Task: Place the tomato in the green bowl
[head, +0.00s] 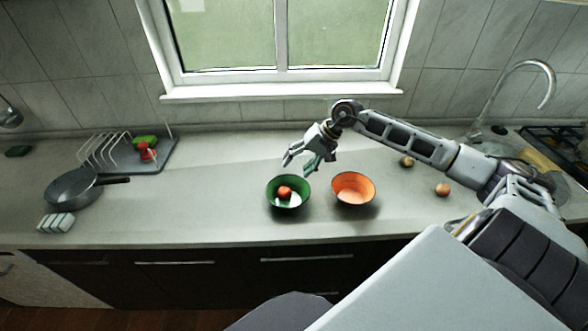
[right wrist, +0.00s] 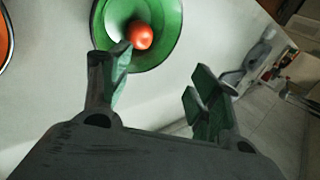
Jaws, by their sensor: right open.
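The red tomato (head: 284,192) lies inside the green bowl (head: 273,204) on the counter. In the right wrist view the tomato (right wrist: 140,36) rests in the green bowl (right wrist: 168,22), beyond my fingers. My right gripper (head: 299,163) is open and empty, above and just behind the green bowl in the head view. Its fingers (right wrist: 163,78) stand apart in the right wrist view, with nothing between them. My left gripper is not in view.
An orange bowl (head: 353,188) stands right of the green bowl. Two round brownish items (head: 442,190) lie further right. The counter between pan and green bowl is clear.

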